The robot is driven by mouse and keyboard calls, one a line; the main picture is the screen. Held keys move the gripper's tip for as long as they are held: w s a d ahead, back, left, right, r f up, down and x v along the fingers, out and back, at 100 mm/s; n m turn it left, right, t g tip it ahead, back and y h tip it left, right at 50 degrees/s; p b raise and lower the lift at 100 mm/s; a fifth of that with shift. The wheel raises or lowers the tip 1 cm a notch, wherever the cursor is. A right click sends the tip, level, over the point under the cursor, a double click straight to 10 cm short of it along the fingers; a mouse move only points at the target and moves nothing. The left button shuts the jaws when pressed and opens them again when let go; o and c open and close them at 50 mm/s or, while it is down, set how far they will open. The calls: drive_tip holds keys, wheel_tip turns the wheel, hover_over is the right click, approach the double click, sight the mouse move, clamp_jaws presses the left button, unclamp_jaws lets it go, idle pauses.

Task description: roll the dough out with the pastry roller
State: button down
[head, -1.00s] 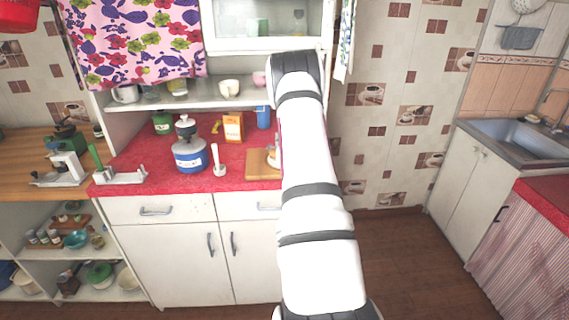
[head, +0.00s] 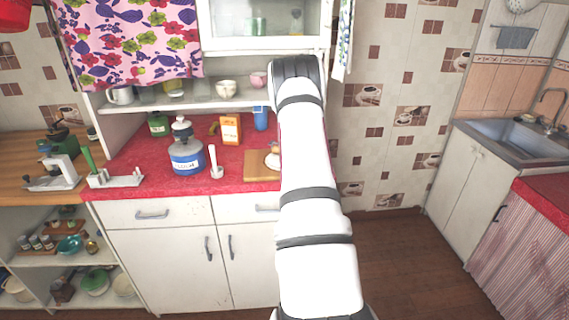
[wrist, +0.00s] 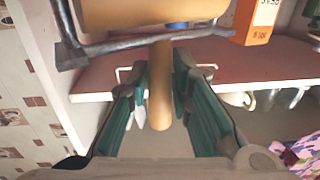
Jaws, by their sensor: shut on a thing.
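The pastry roller shows at the top of the wrist view: a wooden cylinder (wrist: 150,12) on a dark metal frame, with a wooden handle (wrist: 160,105). My gripper (wrist: 160,78) is shut on the handle, one teal-padded finger on each side. In the head view my arm hides the gripper and the roller. A wooden board (head: 254,169) lies on the red counter, its right part behind my arm. A pale lump (head: 273,161), perhaps the dough on something light, shows on the board beside the arm. The dough does not show clearly in the wrist view.
A blue-white canister (head: 187,157), a white pestle-like thing (head: 215,164), an orange box (head: 231,130) and a blue cup (head: 261,119) stand left of and behind the board. A shelf (head: 190,103) with cups hangs low over the counter's back.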

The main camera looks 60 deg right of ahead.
drive_tip(key=shift+s+a+f+p, duration=0.1)
drive_tip(key=shift+s+a+p, duration=0.25)
drive_tip(key=shift+a, duration=0.65)
drive_tip(key=shift+s+a+p, duration=0.1)
drive_tip(key=shift+a+p, duration=0.3)
drive_tip(key=shift+a, duration=0.65)
drive_tip(key=shift+s+a+f+p, duration=0.1)
drive_tip(key=shift+s+a+p, duration=0.25)
drive_tip(key=shift+a, duration=0.65)
drive_tip(key=shift+w+a, duration=0.1)
drive_tip(key=shift+a, duration=0.15)
wheel_tip(320, 180, up, 6)
drive_tip(key=p, duration=0.2)
drive_tip(key=shift+p, duration=0.35)
